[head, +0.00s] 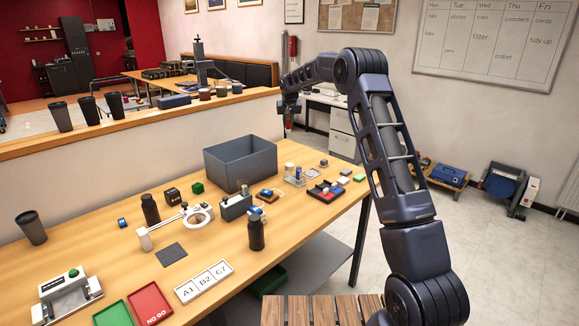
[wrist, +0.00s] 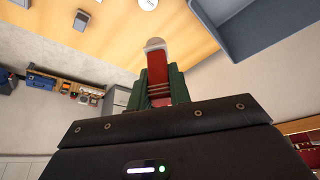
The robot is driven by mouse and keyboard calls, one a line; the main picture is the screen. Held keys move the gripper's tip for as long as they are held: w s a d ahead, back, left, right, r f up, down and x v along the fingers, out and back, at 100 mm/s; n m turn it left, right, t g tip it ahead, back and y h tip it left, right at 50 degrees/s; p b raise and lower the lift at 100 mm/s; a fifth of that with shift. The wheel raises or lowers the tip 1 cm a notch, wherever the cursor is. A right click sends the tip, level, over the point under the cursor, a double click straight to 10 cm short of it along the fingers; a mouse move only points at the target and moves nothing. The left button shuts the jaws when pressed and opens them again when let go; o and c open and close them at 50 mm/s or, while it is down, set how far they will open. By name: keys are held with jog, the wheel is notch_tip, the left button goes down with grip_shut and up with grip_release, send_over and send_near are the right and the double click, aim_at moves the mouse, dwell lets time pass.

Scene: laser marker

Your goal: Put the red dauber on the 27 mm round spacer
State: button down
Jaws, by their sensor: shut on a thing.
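My gripper (head: 289,108) is raised in the air beyond the table's far right part, shut on the red dauber (head: 288,123). In the wrist view the red dauber (wrist: 158,75) sits between the green fingers of my gripper (wrist: 158,88), its pale rounded tip pointing away from the palm. A white round piece (wrist: 148,4) is cut by the top edge of the wrist view, over the wooden table. It may be the 27 mm round spacer, but I cannot tell. A small pale cylinder (head: 289,168) stands among small parts in the head view. The dauber is apart from the table.
A grey open bin (head: 240,165) stands at the table's back edge; it also shows in the wrist view (wrist: 255,25).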

jog(key=w+r+n+y, duration=0.1)
jog(key=w+n, duration=0.1)
jog(key=n, duration=0.1)
send_over(289, 164)
jog(key=f, duration=1.9)
jog(key=shift+s+d+f, duration=0.15)
jog(key=shift+s+f, duration=0.05)
jog(key=shift+f, duration=0.05)
jog(key=shift+f+g, duration=0.15)
jog(key=shift+g, duration=0.15)
jog(key=c, duration=1.3)
grip_release()
